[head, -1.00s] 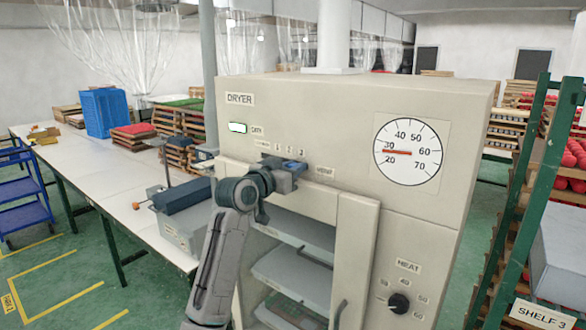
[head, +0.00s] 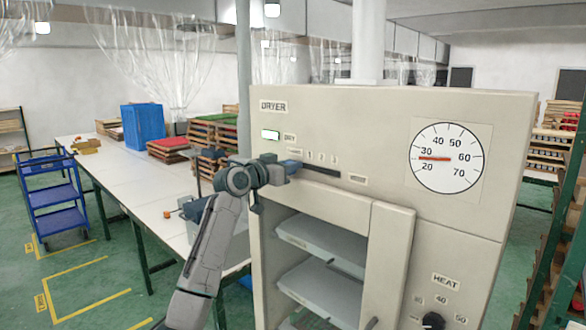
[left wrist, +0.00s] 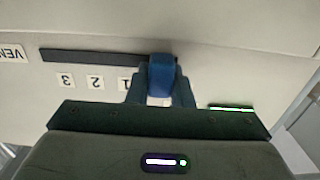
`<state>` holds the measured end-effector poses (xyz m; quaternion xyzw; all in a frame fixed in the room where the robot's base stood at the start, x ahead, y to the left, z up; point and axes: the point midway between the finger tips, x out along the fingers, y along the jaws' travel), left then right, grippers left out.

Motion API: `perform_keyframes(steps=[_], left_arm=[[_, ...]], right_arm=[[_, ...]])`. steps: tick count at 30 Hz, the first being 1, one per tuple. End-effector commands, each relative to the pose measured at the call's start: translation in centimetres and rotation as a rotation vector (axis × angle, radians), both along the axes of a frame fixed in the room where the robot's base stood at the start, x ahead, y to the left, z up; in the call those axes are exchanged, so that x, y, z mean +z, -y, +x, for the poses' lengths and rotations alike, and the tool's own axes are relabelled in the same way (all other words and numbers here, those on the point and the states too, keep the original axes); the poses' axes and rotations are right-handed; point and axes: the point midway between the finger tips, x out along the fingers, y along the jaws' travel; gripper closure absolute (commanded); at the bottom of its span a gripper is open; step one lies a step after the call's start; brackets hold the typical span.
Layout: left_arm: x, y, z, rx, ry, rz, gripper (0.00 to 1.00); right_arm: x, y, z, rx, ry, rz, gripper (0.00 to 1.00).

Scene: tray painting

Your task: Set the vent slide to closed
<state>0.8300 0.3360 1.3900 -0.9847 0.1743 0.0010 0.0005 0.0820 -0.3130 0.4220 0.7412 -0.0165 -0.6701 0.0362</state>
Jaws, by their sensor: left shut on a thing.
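The vent slide is a dark horizontal slot (head: 322,170) with a blue knob (left wrist: 161,72) on the dryer (head: 345,118) front. Labels run above the slot in the head view, a small wide one at the left, then 1, 2 and 3. In the left wrist view the picture is inverted and the knob sits at the slot's right end, past the 1 label (left wrist: 125,85). That is the left end in the head view. My left gripper (head: 291,167) is shut on the knob, fingers on either side. The label behind the knob is mostly hidden. My right gripper is not in view.
The dryer's open front shows trays (head: 322,241) below my left arm. A round dial (head: 447,157) and a heat knob (head: 433,320) are on its right side. A long white table (head: 110,172) with a blue crate (head: 143,126) stands left; a blue cart (head: 55,196) is beyond.

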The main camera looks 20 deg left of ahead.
Motion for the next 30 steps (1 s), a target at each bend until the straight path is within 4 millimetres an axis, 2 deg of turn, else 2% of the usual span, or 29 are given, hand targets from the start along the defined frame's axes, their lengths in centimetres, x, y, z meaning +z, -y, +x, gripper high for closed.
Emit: perform_keyframes(steps=[1, 3, 4, 14, 17, 27, 30], left_arm=[[0.2, -0.2, 0.0, 0.004, 0.004, 0.002, 0.74], [0.2, -0.2, 0.0, 0.004, 0.004, 0.002, 0.61], [0.2, -0.2, 0.0, 0.004, 0.004, 0.001, 0.58], [0.0, -0.3, -0.3, 0.003, 0.003, 0.002, 0.58], [-0.2, -0.7, -1.4, 0.004, 0.004, 0.003, 0.58], [-0.4, -3.2, -7.7, 0.006, 0.004, 0.005, 0.58], [-0.2, -3.7, -8.9, 0.006, 0.003, 0.003, 0.58]], right_arm=[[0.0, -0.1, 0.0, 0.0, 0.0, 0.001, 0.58], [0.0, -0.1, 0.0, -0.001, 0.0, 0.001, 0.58], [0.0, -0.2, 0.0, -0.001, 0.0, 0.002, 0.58], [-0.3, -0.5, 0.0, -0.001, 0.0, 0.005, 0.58], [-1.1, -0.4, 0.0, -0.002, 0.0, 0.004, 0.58], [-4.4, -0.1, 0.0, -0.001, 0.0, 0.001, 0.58], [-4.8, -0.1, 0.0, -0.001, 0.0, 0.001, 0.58]])
